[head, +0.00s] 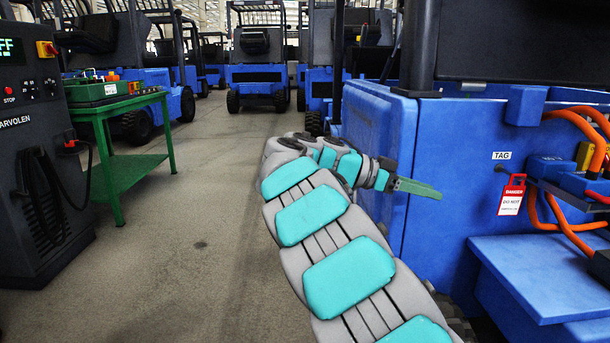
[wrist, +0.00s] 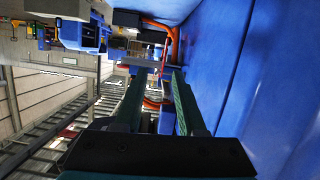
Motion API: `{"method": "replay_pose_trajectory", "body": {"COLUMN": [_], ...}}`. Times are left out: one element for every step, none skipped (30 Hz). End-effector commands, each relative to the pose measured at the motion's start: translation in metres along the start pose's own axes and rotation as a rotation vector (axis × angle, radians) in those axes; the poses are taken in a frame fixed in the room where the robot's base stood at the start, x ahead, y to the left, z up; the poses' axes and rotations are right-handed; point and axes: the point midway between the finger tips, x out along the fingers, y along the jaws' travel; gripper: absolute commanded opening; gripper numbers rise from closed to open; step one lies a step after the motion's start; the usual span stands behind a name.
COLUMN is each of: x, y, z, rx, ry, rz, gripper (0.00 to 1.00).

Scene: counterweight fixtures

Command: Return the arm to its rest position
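My arm reaches forward from the bottom of the head view, grey with teal pads. My gripper (head: 420,188) ends it, its green fingers pointing right in front of the side of a blue forklift (head: 455,160). In the wrist view the two fingers of my gripper (wrist: 159,78) stand apart, with nothing held between them. The blue forklift body (wrist: 240,70) fills the right of that view, close beside the right finger. Whether the gripper touches it cannot be told.
A red and white danger tag (head: 512,195) hangs below a TAG label, near orange cables (head: 580,125). A green table (head: 120,165) with a green box on it and a dark charger cabinet (head: 40,170) stand at left. The floor (head: 200,235) between is clear. More forklifts stand behind.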

Motion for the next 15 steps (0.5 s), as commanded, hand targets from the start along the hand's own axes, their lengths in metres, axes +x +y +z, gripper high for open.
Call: {"method": "replay_pose_trajectory", "body": {"x": [0.003, 0.005, 0.007, 0.009, 0.012, 0.015, 0.018, 0.021, 0.025, 0.028, 0.03, 0.035, 0.039, 0.042, 0.046], "y": [0.005, 0.008, 0.013, 0.016, 0.019, 0.025, 0.029, 0.033, 0.039, 0.044, 0.05, 0.058, 0.064, 0.071, 0.082], "z": [-0.002, -0.003, -0.004, -0.005, -0.005, -0.004, -0.004, -0.004, -0.003, -0.004, -0.004, -0.003, -0.001, 0.0, 0.002], "rx": [-0.016, -0.028, -0.045, -0.057, -0.073, -0.095, -0.114, -0.133, -0.159, -0.178, -0.197, -0.229, -0.256, -0.283, -0.322], "ry": [-0.01, -0.016, -0.025, -0.033, -0.042, -0.056, -0.065, -0.076, -0.093, -0.106, -0.119, -0.142, -0.16, -0.18, -0.211], "rz": [0.006, 0.009, 0.013, 0.016, 0.019, 0.025, 0.029, 0.033, 0.037, 0.038, 0.039, 0.041, 0.043, 0.044, 0.043], "gripper": [0.39, 0.39, 0.39, 0.39, 0.39, 0.39, 0.39, 0.39, 0.39, 0.39, 0.39, 0.39, 0.39, 0.39, 0.39]}}
